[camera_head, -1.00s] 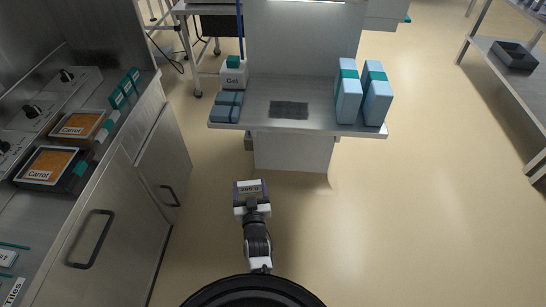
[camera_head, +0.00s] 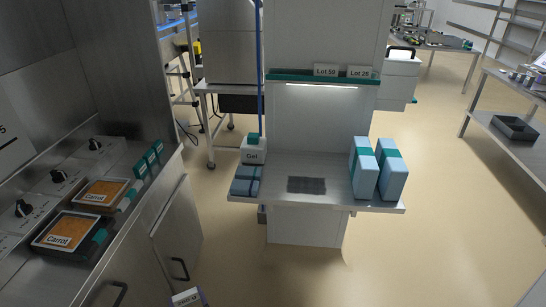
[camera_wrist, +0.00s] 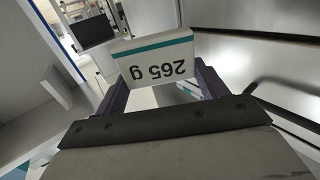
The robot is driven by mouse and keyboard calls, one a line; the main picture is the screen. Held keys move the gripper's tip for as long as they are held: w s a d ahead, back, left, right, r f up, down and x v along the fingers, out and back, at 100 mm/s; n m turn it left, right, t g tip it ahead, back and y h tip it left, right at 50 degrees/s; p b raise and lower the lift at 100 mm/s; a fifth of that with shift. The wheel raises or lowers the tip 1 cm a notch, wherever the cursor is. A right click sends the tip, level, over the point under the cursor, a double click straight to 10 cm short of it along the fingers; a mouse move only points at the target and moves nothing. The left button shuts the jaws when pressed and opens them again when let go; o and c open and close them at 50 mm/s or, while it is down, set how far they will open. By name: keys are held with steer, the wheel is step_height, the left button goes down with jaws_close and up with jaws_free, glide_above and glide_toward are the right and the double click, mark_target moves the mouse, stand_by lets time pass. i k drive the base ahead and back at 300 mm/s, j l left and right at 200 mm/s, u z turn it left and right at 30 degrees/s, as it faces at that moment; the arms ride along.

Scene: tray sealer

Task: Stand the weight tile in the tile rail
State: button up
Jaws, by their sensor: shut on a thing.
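The weight tile (camera_wrist: 153,62) is a white block with a teal stripe and the label "265 g", upside down in the wrist view. My gripper (camera_wrist: 160,82) is shut on it, with a purple finger at each side. In the head view only the top of the held tile and gripper (camera_head: 188,298) shows at the bottom edge. A teal rail (camera_head: 290,76), likely the tile rail, runs along the upright panel above the shelf. It holds two white tiles, "Lot 59" (camera_head: 326,70) and "Lot 26" (camera_head: 360,72), at its right; its left part is bare. My gripper is well apart from it.
Below the rail, a steel shelf (camera_head: 325,192) carries a Gel box (camera_head: 254,152), blue packs (camera_head: 246,181), a dark mat (camera_head: 307,185) and two tall blue cartons (camera_head: 363,170). A counter with Carrot trays (camera_head: 66,231) stands left. Open floor (camera_head: 450,235) lies right.

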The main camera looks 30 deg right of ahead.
mark_target(289, 77)
steer(key=i+l+u, duration=0.1)
steer(key=l+u, duration=0.9)
steer(key=l, duration=1.2)
steer(key=k+l+u, duration=0.1)
steer(key=l, duration=0.55)
